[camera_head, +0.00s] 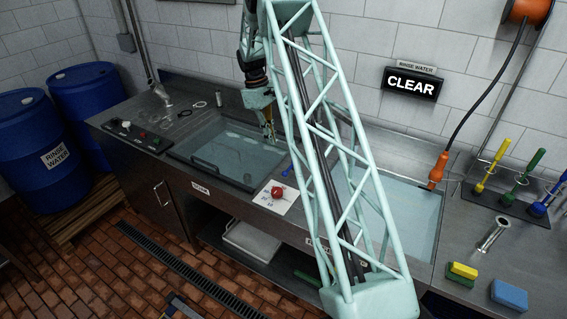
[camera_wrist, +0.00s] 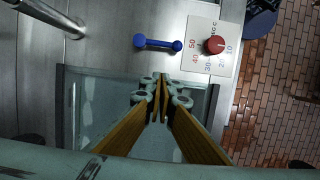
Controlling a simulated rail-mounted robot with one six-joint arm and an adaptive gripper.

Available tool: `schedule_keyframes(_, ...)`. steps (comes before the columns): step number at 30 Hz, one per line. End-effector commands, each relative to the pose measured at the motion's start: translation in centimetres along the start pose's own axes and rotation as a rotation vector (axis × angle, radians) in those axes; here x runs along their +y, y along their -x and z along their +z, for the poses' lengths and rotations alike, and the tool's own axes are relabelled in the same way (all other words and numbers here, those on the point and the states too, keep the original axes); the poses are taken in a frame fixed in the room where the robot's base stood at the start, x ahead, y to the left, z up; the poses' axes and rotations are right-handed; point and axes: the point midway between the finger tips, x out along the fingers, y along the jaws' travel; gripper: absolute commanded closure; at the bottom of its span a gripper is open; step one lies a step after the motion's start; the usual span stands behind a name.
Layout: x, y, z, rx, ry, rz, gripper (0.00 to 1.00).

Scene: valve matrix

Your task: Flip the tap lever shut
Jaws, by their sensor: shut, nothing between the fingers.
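A small blue lever (camera_wrist: 158,44), a bar with a rounded knob at each end, lies across the steel strip beside the sink in the wrist view. I take it to be the tap lever; it shows as a small blue spot in the head view (camera_head: 287,172). My gripper (camera_wrist: 160,84) is shut and empty, its tips just below the lever in the wrist picture and apart from it. In the head view my gripper (camera_head: 269,135) hangs over the left water-filled sink (camera_head: 190,160), pointing down. Whether the lever is open or shut I cannot tell.
A red knob (camera_head: 277,192) on a white numbered plate (camera_wrist: 197,62) sits close to the lever. A metal pipe (camera_wrist: 48,16) is at the wrist view's upper left. My lattice arm hides part of the counter between the sinks. A lit CLEAR sign (camera_head: 411,85) hangs on the wall.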

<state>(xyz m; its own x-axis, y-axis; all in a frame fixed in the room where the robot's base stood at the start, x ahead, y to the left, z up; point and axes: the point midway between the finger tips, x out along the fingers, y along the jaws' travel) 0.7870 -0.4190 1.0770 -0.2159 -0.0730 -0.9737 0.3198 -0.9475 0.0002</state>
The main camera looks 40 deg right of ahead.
Motion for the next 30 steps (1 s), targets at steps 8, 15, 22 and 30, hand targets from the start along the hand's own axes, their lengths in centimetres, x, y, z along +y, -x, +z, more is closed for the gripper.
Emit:
schedule_keyframes(8, 0.0, 0.0, 0.0, 0.0, 0.0, 0.0, 1.0)
schedule_keyframes(15, -0.1, -0.7, 0.0, -0.001, 0.0, -0.001, 1.0)
schedule_keyframes(22, -0.1, -2.6, 0.0, -0.001, 0.0, -0.001, 1.0)
schedule_keyframes(30, -0.1, -6.0, 0.0, -0.001, 0.0, -0.002, 1.0)
